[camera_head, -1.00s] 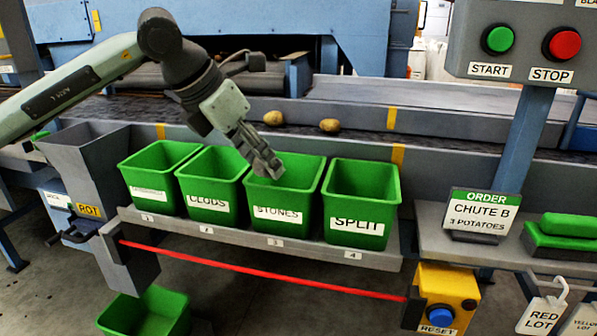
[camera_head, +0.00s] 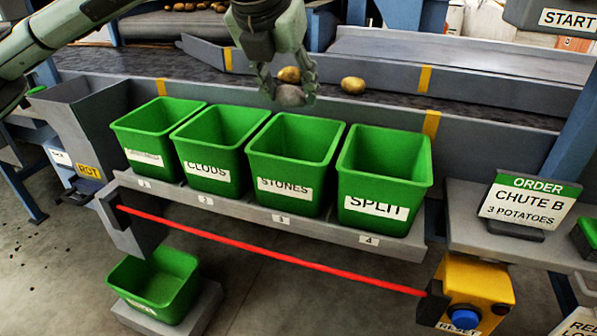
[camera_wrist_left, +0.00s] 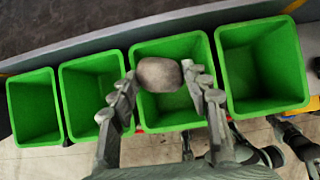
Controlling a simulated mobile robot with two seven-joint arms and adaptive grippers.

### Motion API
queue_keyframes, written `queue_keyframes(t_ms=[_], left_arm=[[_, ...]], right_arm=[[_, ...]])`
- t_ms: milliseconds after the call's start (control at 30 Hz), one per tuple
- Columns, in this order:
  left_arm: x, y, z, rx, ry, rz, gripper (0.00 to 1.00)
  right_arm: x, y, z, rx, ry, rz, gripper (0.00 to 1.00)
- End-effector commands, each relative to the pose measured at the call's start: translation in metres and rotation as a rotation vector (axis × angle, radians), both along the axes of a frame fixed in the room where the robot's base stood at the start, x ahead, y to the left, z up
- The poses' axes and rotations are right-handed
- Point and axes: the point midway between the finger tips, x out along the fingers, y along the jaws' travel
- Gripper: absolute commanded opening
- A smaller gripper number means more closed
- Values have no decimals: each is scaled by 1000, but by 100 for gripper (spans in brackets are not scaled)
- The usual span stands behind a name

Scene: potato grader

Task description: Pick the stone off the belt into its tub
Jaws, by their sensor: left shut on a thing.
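My left gripper (camera_head: 288,90) is shut on a grey, rounded stone (camera_head: 290,96). It holds the stone in the air above the back rim of the green STONES tub (camera_head: 291,188), third from the left. In the left wrist view the stone (camera_wrist_left: 158,74) sits between the fingertips of the left gripper (camera_wrist_left: 160,85), with the STONES tub (camera_wrist_left: 160,123) below it. That tub looks empty. The dark belt (camera_head: 190,75) runs behind the tubs. My right gripper is not in the head view; parts of an arm show at the lower right of the wrist view.
Two potatoes (camera_head: 353,85) (camera_head: 289,74) show behind the gripper, on the belt. The CLODS tub (camera_head: 207,178) and SPLIT tub (camera_head: 376,207) flank the STONES tub. A red bar (camera_head: 270,252) crosses in front. A yellow reset box (camera_head: 480,287) stands at right.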

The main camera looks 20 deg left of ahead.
Motion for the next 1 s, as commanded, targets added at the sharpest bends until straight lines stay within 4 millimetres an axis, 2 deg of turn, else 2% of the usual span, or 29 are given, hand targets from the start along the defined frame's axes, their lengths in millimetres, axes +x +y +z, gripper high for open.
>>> queue_keyframes(t_ms=[367,400,600,867,1000], left_arm=[[0,0,-6,-1,-1,-1,15],[0,0,-6,-1,-1,-1,48],[0,0,-6,0,-1,-1,71],[0,0,-6,0,0,-1,71],[-4,0,1,-2,-2,-2,71]], right_arm=[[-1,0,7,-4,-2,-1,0],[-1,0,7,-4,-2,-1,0],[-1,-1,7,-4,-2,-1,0],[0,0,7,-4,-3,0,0],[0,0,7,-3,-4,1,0]])
